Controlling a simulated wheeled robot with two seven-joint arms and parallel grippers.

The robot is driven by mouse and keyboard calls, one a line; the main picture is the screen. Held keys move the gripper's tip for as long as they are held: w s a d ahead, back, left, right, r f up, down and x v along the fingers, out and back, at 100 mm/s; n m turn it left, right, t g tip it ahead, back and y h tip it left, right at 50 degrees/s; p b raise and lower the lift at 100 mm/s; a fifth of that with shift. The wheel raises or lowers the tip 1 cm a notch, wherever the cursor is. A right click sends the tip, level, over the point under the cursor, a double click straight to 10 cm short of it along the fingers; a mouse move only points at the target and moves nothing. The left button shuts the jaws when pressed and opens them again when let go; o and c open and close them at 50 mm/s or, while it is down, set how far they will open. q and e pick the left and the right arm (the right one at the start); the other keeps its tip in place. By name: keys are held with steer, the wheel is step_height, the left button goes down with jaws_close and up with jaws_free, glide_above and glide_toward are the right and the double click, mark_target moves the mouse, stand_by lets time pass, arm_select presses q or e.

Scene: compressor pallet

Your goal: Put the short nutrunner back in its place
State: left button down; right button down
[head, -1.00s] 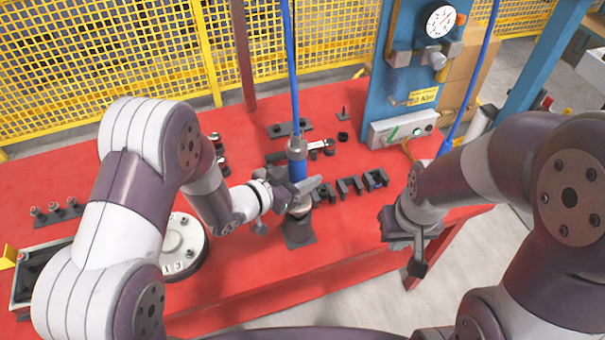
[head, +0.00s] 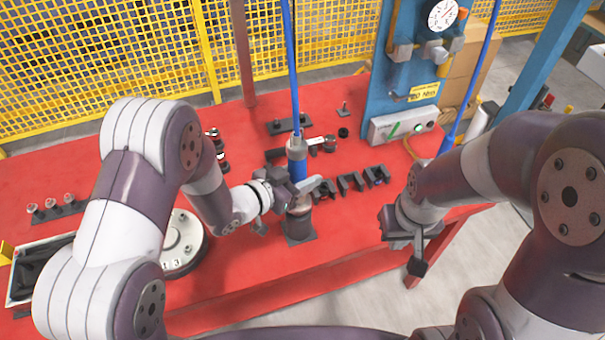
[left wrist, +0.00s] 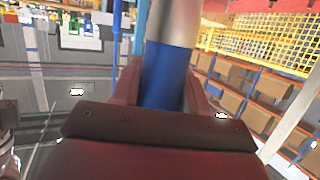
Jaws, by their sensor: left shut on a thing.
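The short nutrunner (head: 296,168) is an upright tool with a blue body and grey ends, on a blue hose (head: 294,80). Its lower end is at a dark holder (head: 300,230) near the front of the red table; whether it is fully seated cannot be told. My left gripper (head: 304,190) is shut around the nutrunner's body. The left wrist view shows the blue body (left wrist: 162,80) between the fingers. My right gripper (head: 414,262) hangs near the table's right front edge, away from the nutrunner; its finger gap is not clear.
A row of black holders (head: 352,182) stands right of the nutrunner. A round flanged part (head: 184,240) and a grey bin (head: 30,262) are at left. A blue post with a gauge (head: 441,15) stands behind. The red table's front strip (head: 250,290) is clear.

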arm_select(q)
steer(key=shift+f+b, duration=0.85)
steer(key=shift+f, duration=0.1)
steer(key=c, duration=0.5)
jaws_free()
steer(key=shift+s+f, duration=0.1)
steer(key=shift+f, duration=0.05)
steer(key=b+v, duration=0.1)
steer(key=v, duration=1.1)
steer(key=shift+s+a, duration=0.2)
steer(key=shift+a, duration=0.05)
